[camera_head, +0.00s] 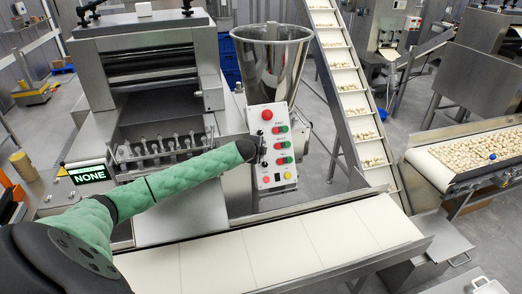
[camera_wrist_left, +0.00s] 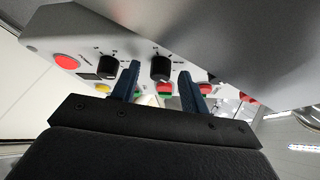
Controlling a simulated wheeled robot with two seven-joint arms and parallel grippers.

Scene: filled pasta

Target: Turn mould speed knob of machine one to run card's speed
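The control panel (camera_head: 271,150) of the near machine is light grey, with red and green buttons in a column. My left gripper (camera_head: 247,150) is at the panel's left side in the head view and hides part of it. In the left wrist view, the two dark fingers of the gripper (camera_wrist_left: 159,78) are apart. A black knob (camera_wrist_left: 160,66) shows between and just beyond the fingertips; contact cannot be told. A second black knob (camera_wrist_left: 108,66) is to its left, outside the fingers. Knob labels are too small to read. No run card is recognisable. My right gripper is out of view.
A steel hopper (camera_head: 271,62) rises behind the panel. A pale conveyor belt (camera_head: 290,245) runs below it. An inclined conveyor (camera_head: 352,100) with pasta pieces stands to the right.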

